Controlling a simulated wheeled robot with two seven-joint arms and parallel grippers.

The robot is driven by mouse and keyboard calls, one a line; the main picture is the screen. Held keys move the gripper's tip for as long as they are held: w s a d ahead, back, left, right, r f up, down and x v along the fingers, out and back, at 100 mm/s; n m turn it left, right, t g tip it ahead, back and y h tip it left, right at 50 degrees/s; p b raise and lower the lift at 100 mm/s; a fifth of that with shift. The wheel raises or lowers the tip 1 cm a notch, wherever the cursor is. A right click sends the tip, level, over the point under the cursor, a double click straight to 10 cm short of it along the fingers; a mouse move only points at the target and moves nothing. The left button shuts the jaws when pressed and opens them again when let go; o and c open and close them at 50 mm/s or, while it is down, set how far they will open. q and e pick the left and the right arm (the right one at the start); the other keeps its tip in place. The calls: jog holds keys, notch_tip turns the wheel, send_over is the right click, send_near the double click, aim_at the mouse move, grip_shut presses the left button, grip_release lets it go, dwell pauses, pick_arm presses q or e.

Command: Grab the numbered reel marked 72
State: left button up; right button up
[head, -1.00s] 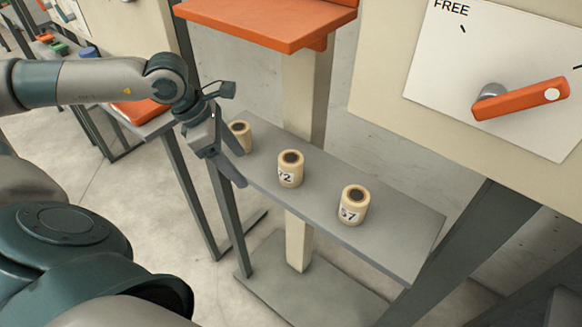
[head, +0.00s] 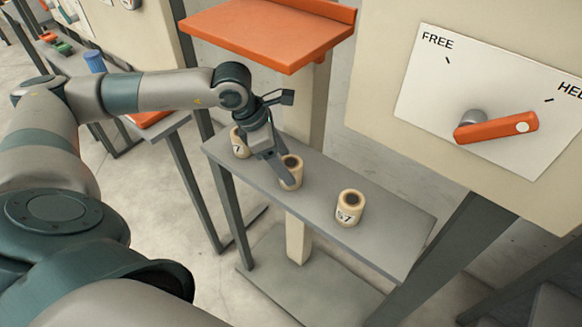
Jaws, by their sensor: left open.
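The reel marked 72 (head: 293,171) is the middle one of three cream reels on a grey shelf (head: 388,238). It stands upright, and its number label is now hidden behind my gripper; the earlier frame shows it. My left gripper (head: 272,168) is open at this reel's left side, with a finger overlapping it in the picture. I cannot tell whether they touch. My right gripper is not in view.
A reel marked 57 (head: 350,209) stands to the right. Another reel (head: 239,143), its label partly hidden, stands to the left close to my gripper. An orange ledge (head: 265,35) overhangs behind. An orange lever (head: 497,130) sits on a panel at right.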

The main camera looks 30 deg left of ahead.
aim_at(302, 181)
pick_arm(q)
jog(key=shift+w+d, duration=0.1)
dwell(0.3)
jog(key=shift+w+d+r+p, duration=0.1)
jog(key=shift+w+d+p, duration=0.2)
jog(key=p+x, duration=0.1)
jog(key=x, duration=0.3)
jog(key=shift+p, duration=0.35)
jog(key=shift+w+d+f, duration=0.1)
jog(key=shift+w+f, duration=0.05)
jog(key=shift+f, duration=0.45)
jog(key=c, duration=1.2)
